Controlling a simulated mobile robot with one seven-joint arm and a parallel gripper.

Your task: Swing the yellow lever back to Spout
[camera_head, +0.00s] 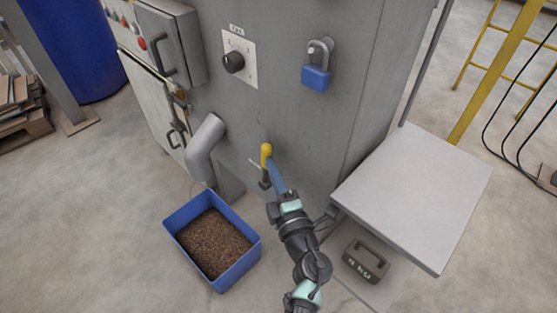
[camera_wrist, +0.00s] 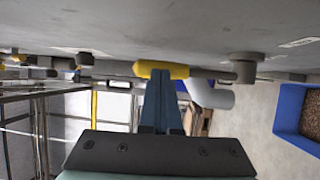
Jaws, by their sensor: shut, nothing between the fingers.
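The yellow lever (camera_head: 266,150) is on the grey machine's front. Its yellow grip points up in the head view, above a dark pivot at its lower end. In the wrist view the yellow grip (camera_wrist: 150,68) lies crosswise, with its grey shaft running right to a round pivot. My gripper (camera_head: 271,165) is shut and empty, its blue fingers reaching up to the lever from below right. In the wrist view the fingertips (camera_wrist: 161,76) overlap the grip; I cannot tell whether they touch it. Any Spout marking is too small to read.
A grey spout pipe (camera_head: 204,139) is left of the lever, above a blue bin (camera_head: 240,267) of brown pellets. A blue padlock (camera_head: 316,77) and a dial (camera_head: 233,62) are higher up.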

